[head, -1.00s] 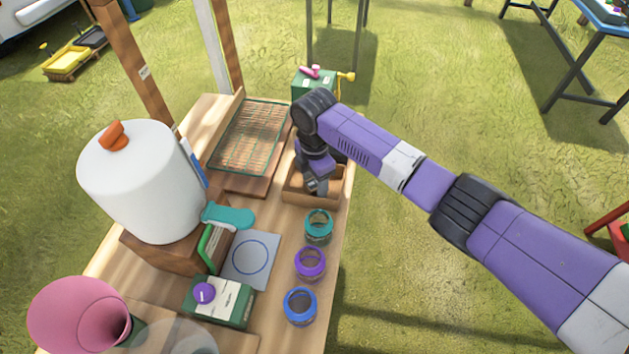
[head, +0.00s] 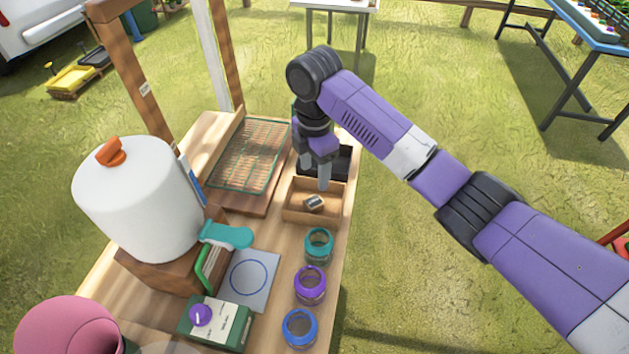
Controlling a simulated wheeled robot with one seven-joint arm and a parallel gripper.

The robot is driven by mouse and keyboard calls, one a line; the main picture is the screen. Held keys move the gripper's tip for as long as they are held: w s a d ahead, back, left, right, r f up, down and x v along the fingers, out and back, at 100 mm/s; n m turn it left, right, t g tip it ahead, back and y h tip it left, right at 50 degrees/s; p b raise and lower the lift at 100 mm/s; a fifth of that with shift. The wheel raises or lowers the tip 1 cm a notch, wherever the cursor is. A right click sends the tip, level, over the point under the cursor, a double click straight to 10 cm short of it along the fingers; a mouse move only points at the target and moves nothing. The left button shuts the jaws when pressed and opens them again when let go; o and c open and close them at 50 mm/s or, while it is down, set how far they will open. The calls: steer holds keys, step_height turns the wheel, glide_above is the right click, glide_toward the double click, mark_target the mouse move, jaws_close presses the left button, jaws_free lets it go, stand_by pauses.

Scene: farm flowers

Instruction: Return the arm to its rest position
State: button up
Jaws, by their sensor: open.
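My gripper (head: 315,174) hangs from my purple arm with its fingers pointing down, above the far part of a small wooden tray (head: 296,213). Its two grey fingers are apart, with nothing visible between them. A small metallic piece (head: 314,202) lies in the wooden tray, below and to the right of the fingertips and apart from them. A black tray (head: 339,160) stands just behind the wooden one, partly hidden by my gripper.
Teal (head: 319,245), purple (head: 310,284) and blue-rimmed jars (head: 300,328) stand in front of the tray. A wire rack (head: 250,153) lies left of my gripper. A large white dispenser (head: 140,200) stands at the left. Open grass lies right of the table.

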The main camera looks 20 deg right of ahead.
steer(key=shift+r, duration=0.25)
steer(key=shift+w, duration=0.1)
stand_by(0.3)
